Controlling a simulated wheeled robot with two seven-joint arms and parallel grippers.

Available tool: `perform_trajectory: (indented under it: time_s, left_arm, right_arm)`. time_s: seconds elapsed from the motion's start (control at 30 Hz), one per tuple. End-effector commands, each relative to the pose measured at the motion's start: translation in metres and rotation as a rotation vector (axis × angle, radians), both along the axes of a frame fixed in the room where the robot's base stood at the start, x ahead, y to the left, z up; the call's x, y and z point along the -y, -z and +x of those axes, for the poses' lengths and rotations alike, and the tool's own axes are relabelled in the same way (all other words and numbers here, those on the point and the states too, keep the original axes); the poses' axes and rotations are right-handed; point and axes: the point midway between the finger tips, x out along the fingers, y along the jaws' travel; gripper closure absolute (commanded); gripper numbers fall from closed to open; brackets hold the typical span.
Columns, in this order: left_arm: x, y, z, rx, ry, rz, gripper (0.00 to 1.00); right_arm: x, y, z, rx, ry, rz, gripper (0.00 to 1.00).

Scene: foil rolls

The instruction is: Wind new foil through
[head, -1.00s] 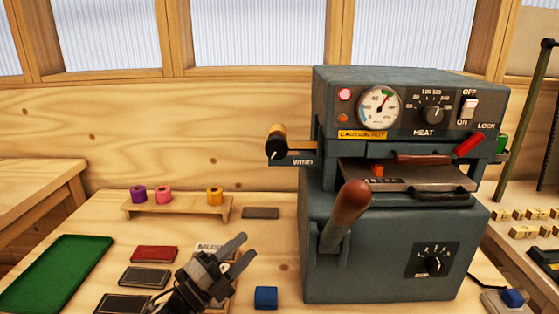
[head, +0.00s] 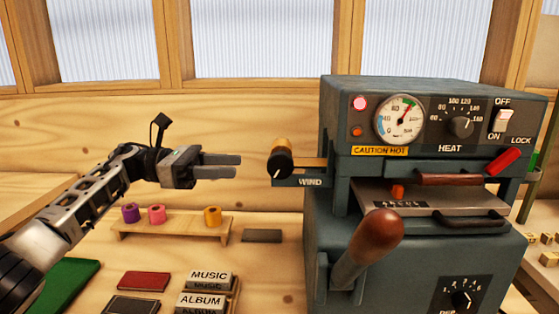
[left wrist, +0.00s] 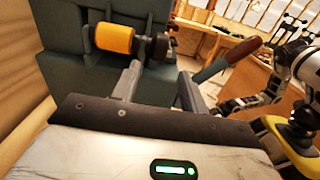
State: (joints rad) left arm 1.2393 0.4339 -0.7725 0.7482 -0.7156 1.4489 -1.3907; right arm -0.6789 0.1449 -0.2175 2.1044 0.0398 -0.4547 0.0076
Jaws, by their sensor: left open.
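A gold foil roll (head: 283,145) with a dark round knob (head: 280,166) sits beside the WIND label on the left side of the grey press (head: 345,120). In the left wrist view the gold roll (left wrist: 113,38) is ahead of the fingers, with the dark knob (left wrist: 160,46) at its right end. My left gripper (head: 238,166) is open and empty, level with the knob and a short gap to its left. Its fingers also show in the left wrist view (left wrist: 158,90). Part of my right arm shows there, but its jaws are unclear.
A small wooden rack (head: 180,228) holds purple (head: 131,213), pink (head: 156,215) and gold (head: 212,216) rolls. The press lever (head: 378,235) juts forward. Type blocks, dark and red pads and a green tray (head: 66,284) lie below. The press is marked CAUTION HOT.

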Motion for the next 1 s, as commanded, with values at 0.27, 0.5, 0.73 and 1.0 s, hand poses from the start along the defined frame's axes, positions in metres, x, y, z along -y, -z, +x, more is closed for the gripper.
perform_trajectory:
  time_s: [0.27, 0.5, 0.73, 1.0]
  left_arm:
    - [0.063, -0.004, -0.001, -0.003, 0.003, -0.002, 0.56]
    - [0.096, -0.002, 0.000, -0.003, 0.000, -0.003, 0.56]
    - [0.105, 0.000, 0.000, -0.003, -0.001, -0.002, 0.56]
    - [0.105, 0.000, 0.000, -0.002, -0.001, -0.002, 0.76]
  right_arm:
    - [0.005, -0.006, -0.004, -0.023, -0.012, -0.040, 1.00]
    - [0.006, -0.011, 0.000, -0.013, -0.012, -0.045, 1.00]
    - [0.006, -0.012, 0.002, -0.010, -0.004, -0.042, 1.00]
    - [0.005, -0.012, 0.002, -0.013, 0.003, -0.034, 1.00]
